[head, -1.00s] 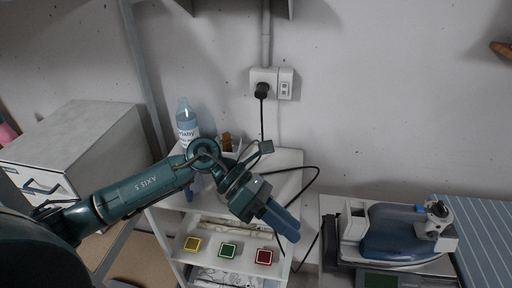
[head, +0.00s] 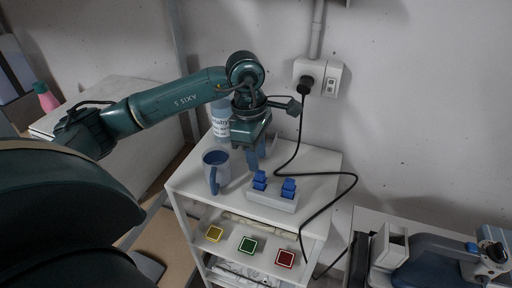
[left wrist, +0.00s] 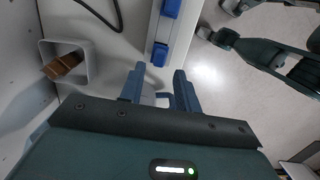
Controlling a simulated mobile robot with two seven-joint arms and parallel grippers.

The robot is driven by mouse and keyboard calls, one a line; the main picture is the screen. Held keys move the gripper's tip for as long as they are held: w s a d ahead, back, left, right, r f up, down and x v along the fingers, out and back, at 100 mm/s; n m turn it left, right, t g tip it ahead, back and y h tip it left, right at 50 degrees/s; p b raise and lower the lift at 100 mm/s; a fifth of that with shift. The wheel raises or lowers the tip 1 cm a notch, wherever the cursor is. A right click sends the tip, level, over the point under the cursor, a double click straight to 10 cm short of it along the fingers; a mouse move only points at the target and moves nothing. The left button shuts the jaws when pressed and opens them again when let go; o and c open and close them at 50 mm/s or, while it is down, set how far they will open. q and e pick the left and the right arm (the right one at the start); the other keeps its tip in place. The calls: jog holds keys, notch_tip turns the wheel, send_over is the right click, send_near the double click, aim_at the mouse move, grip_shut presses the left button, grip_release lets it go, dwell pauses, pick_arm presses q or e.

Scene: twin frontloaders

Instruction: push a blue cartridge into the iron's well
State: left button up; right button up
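Two blue cartridges, a left one (head: 260,180) and a right one (head: 288,188), stand in a white holder (head: 273,198) on the white shelf top. In the left wrist view the near cartridge (left wrist: 160,53) is just beyond my fingers and the other (left wrist: 171,8) is at the top edge. My left gripper (head: 257,158) points down behind and left of the holder. Its fingers (left wrist: 160,88) are apart, with no cartridge between them. The iron (head: 437,262) is at lower right; I cannot make out its well. A dark arm of mine shows in the left wrist view; its gripper is unclear.
A mug (head: 216,168) with a blue handle stands left of the holder, close to my left gripper. A water bottle (head: 220,121) is behind it. A black cable (head: 318,174) crosses the shelf's right side. A square cup (left wrist: 65,65) holds brown pieces.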

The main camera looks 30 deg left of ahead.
aim_at(260, 172)
pick_arm(q)
jog(key=f+b, duration=0.1)
jog(key=f, duration=0.2)
jog(key=shift+d+f+b, duration=0.15)
jog(key=shift+d+b, duration=0.05)
jog(key=shift+b, duration=0.2)
notch_tip(260, 172, down, 2)
jog(key=shift+w+d+f+b, duration=0.1)
jog(key=shift+d+b, duration=0.05)
jog(key=shift+b, duration=0.85)
jog(key=shift+f+b, duration=0.3)
jog(key=shift+b, duration=0.05)
pick_arm(e)
jog(key=shift+w+a+f+n+t+y, duration=0.15)
jog(key=shift+w+a+f+t+y, duration=0.1)
jog(key=shift+a, duration=0.25)
jog(key=shift+w+a+f+n+t+y, duration=0.15)
jog(key=shift+a+f+y, duration=0.1)
jog(key=shift+a, duration=0.2)
pick_arm(q)
jog(key=shift+c, duration=0.2)
jog(key=c, duration=0.5)
pick_arm(e)
jog(key=shift+w+r, duration=0.1)
pick_arm(q)
jog(key=shift+r, duration=0.1)
pick_arm(e)
jog(key=shift+d, duration=0.15)
